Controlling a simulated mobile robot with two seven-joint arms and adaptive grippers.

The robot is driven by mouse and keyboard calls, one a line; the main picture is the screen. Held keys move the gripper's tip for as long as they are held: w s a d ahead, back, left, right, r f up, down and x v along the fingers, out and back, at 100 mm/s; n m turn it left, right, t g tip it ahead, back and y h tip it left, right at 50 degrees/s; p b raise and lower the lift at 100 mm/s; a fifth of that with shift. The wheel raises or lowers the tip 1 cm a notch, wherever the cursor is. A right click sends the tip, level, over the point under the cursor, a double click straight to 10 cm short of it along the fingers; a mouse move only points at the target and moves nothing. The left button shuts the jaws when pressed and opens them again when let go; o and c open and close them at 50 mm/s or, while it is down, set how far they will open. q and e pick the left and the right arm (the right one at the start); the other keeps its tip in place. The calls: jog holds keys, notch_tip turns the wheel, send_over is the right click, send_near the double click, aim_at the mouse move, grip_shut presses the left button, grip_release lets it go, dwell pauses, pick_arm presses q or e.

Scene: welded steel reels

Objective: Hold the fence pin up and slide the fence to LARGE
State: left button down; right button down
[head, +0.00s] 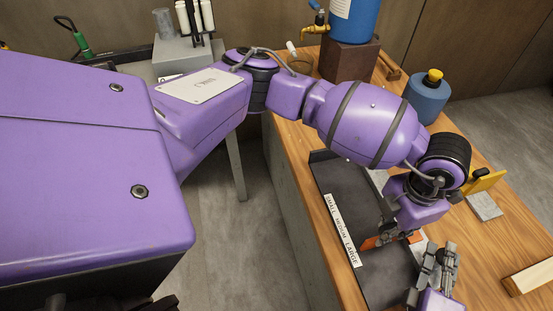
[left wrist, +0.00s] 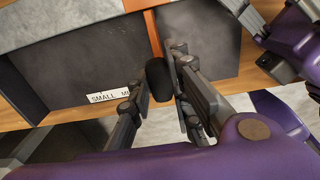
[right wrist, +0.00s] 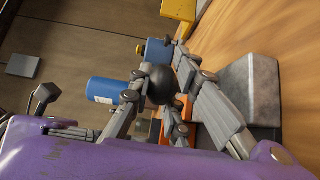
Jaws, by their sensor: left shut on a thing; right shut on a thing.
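The orange fence (head: 372,242) crosses a dark tray (head: 328,172) labelled SMALL MEDIUM LARGE (head: 341,229). In the head view it is near the label's LARGE end; its exact mark is unclear. The fence (left wrist: 154,32) shows behind a black grip (left wrist: 158,80) in the left wrist view. My left gripper (head: 384,236) is shut on that grip, and its fingers hide the label past "SMALL M". My right gripper (head: 428,264), at the tray's right side, is shut on a round black knob (right wrist: 159,85), apparently the fence pin's. Orange parts show behind it. The pin's shaft is hidden.
A grey block (head: 485,206) with a yellow part stands right of the tray. A blue canister (head: 428,98) and a blue bottle (head: 352,22) stand farther back. A wooden piece (head: 528,278) lies at the right. Bench between is clear. My two grippers are close together.

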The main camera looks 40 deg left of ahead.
pick_arm(q)
jog(key=shift+w+d+r, duration=0.1)
jog(key=shift+w+r, duration=0.2)
pick_arm(e)
jog(key=c, duration=1.6)
grip_release()
jog(key=shift+s+d, duration=0.25)
jog(key=shift+s, duration=0.9)
jog(key=shift+s+d, duration=0.2)
jog(key=shift+s, duration=0.95)
jog(key=shift+s+d, duration=0.25)
jog(key=shift+s, duration=0.9)
pick_arm(q)
jog(key=c, duration=1.7)
grip_release()
jog(key=shift+o, duration=0.6)
jog(key=shift+s+f, duration=0.15)
jog(key=shift+s+r, duration=0.1)
jog(key=shift+r, duration=3.35)
